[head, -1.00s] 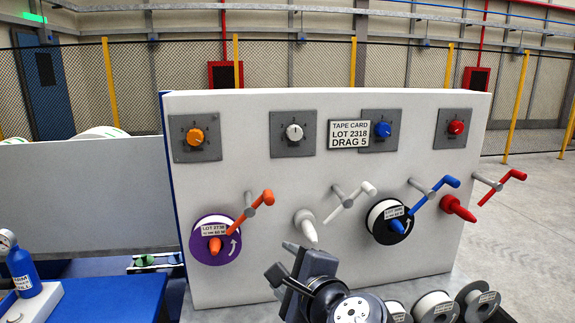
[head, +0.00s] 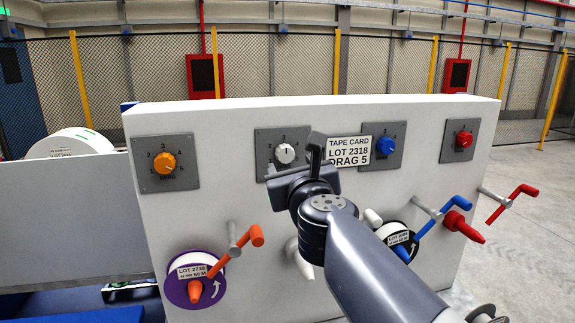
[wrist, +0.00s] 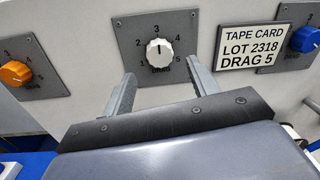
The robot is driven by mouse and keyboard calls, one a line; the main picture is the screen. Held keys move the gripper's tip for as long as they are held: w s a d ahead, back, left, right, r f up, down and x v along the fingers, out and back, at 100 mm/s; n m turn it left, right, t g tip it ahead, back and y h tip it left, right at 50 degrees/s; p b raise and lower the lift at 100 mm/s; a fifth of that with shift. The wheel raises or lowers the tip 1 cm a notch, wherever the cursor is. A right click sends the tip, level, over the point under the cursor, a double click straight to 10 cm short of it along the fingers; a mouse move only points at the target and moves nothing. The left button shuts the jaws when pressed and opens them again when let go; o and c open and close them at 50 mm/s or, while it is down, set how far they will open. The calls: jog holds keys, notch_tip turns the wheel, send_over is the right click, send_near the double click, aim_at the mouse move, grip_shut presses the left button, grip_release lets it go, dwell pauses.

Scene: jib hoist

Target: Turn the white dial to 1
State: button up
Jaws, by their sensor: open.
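The white dial (head: 285,153) sits on a grey plate (head: 262,140) on the upper part of the pale panel. In the wrist view the white dial (wrist: 159,53) shows in full, ringed by numbers 1 to 5, with its dark mark pointing up, near the 3. My gripper (head: 294,156) is raised in front of the panel, just below and right of the dial in the head view. In the wrist view my gripper (wrist: 159,72) is open, its two fingers apart on either side below the dial. Nothing is between them; I see no contact with the dial.
An orange dial (head: 165,162) is at left; blue (head: 385,143) and red (head: 464,139) dials are at right. A card (head: 349,150) beside the white dial reads LOT 2318, DRAG 5. Cranks, including an orange one (head: 255,236), and spools stick out lower down.

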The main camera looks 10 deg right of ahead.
aim_at(286, 157)
jog(key=shift+w+d+b, duration=0.15)
jog(key=shift+w+b, duration=0.2)
jog(key=shift+w, duration=1.95)
jog(key=shift+c, duration=0.2)
jog(key=c, duration=0.9)
jog(key=shift+c, duration=0.2)
